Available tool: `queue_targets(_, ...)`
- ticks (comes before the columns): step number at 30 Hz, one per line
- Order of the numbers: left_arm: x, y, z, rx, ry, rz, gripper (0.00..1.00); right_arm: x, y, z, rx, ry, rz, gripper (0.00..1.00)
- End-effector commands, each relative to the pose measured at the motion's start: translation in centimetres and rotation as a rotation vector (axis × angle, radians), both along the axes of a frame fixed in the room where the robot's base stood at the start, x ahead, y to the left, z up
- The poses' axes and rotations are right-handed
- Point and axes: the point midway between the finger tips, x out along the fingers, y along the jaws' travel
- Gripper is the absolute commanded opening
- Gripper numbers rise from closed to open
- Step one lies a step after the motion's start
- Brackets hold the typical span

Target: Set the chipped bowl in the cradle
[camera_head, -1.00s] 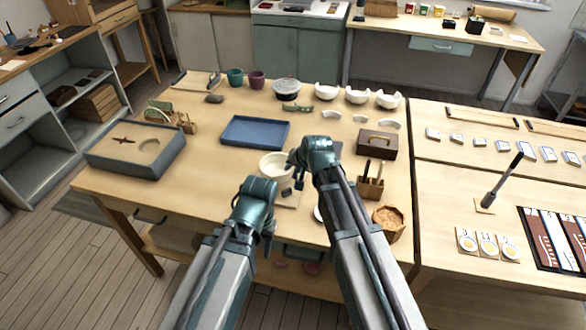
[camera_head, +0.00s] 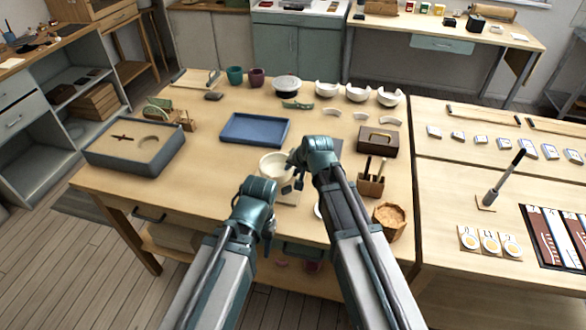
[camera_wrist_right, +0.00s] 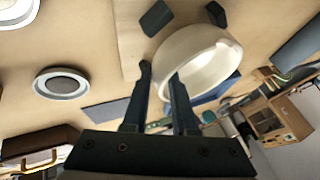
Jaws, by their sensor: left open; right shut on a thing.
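A cream bowl (camera_head: 270,164) stands near the middle of the front table; it also shows in the right wrist view (camera_wrist_right: 198,62). My right gripper (camera_head: 291,178) is shut on the bowl's rim at its right side. In the right wrist view its fingers (camera_wrist_right: 162,76) meet the bowl's wall. My left gripper (camera_head: 269,238) is open and empty, lower and left of the bowl.
A blue tray (camera_head: 254,143) lies behind the bowl. A grey sand box (camera_head: 120,160) with a round hollow is at the left. Several white bowls (camera_head: 357,93) stand at the back. A brown box (camera_head: 378,154), a tool holder (camera_head: 370,187) and a crumb-filled container (camera_head: 390,232) are at the right.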

Motion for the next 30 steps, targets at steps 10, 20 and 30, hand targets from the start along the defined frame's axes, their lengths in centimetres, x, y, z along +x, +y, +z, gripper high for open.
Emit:
queue_targets(10,0.0,0.0,-0.2,0.000,0.000,0.000,0.50,0.0,0.0,-0.2,0.001,0.000,0.000,0.00)
queue_targets(20,0.0,0.0,-1.0,0.000,0.000,0.000,0.50,0.0,0.0,-1.0,0.001,-0.001,0.000,0.00)
queue_targets(30,0.0,0.0,-1.1,0.000,0.000,0.000,0.50,0.0,0.0,-1.1,0.001,0.000,0.000,0.00)
